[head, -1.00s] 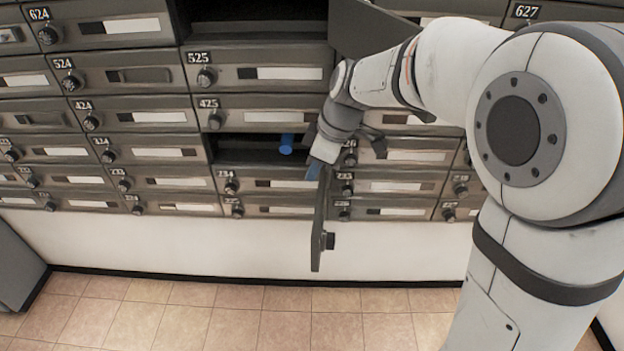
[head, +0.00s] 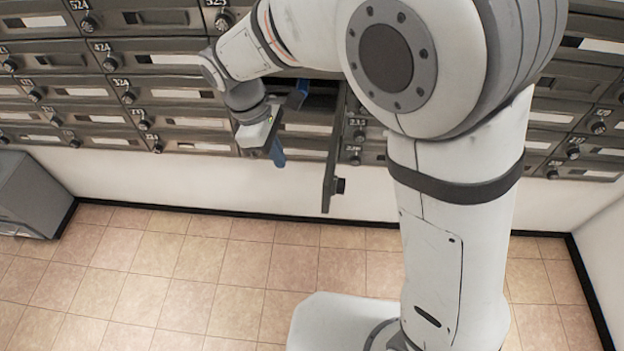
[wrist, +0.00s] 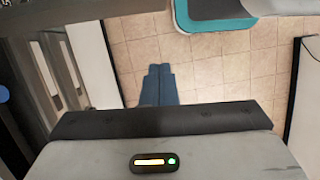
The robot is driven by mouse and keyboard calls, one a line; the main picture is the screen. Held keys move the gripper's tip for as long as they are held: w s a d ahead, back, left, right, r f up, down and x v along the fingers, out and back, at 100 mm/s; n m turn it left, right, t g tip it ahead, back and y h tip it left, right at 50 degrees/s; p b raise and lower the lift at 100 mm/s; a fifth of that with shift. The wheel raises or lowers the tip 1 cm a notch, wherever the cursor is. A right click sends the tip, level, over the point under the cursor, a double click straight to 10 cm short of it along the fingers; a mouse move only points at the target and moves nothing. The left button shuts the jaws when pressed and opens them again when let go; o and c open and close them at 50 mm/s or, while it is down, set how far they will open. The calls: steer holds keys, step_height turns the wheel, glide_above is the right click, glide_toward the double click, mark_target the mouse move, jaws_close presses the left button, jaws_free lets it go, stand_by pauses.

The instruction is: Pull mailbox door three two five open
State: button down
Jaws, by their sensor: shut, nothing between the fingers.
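The mailbox door 325 (head: 332,172) stands swung out from the wall of boxes, hinged on its right side, with its dark lock knob near the low outer end. Its number is not readable now; I judge it by its place below box 425. My gripper (head: 279,156) is in front of the opening, left of the door and apart from it. Its blue fingers point downward and are together and empty. They also show closed in the wrist view (wrist: 159,72), over the tiled floor. The opening is partly hidden behind my arm and gripper.
A blue thing (head: 301,88) shows near the opening, partly hidden. Shut mailbox doors (head: 195,122) fill the wall around it. A grey box (head: 32,196) stands on the floor at the left. The tiled floor (head: 190,265) in front is clear.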

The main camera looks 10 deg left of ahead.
steer(key=s+d+f, duration=0.1)
steer(key=d+f, duration=0.6)
steer(key=f, duration=0.2)
steer(key=shift+f+t+h, duration=0.3)
steer(key=shift+h, duration=0.1)
